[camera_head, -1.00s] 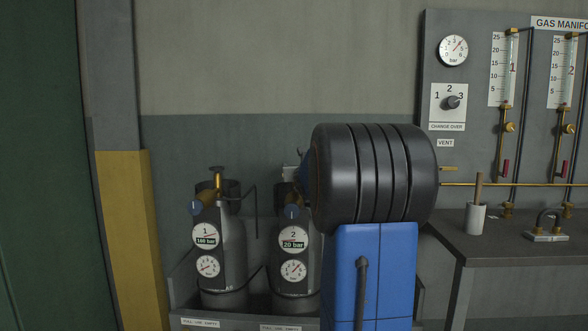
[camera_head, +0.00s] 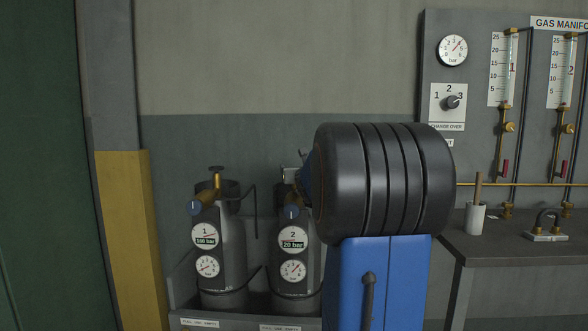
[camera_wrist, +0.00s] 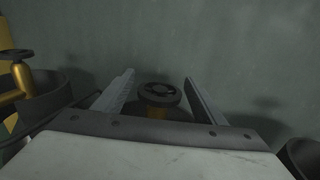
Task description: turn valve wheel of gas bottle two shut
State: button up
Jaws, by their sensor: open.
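Gas bottle two (camera_head: 294,258) stands in a rack left of my arm in the head view, marked "2" and "20 bar". Its top is partly hidden behind my arm there. In the wrist view a dark round valve wheel (camera_wrist: 160,93) on a brass stem lies between and beyond the two fingers of my gripper (camera_wrist: 158,88). The fingers are apart, one on each side of the wheel, with gaps to it. I cannot tell whether they are level with it. In the head view my gripper is mostly hidden by my arm.
Gas bottle one (camera_head: 220,255) stands to the left; its valve wheel (camera_wrist: 15,54) and brass valve show at the wrist view's left edge. A wall is close behind. A bench (camera_head: 500,240) and gas manifold panel (camera_head: 475,120) are to the right.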

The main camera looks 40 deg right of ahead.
jog(key=v, duration=1.4)
jog(key=shift+s, duration=0.3)
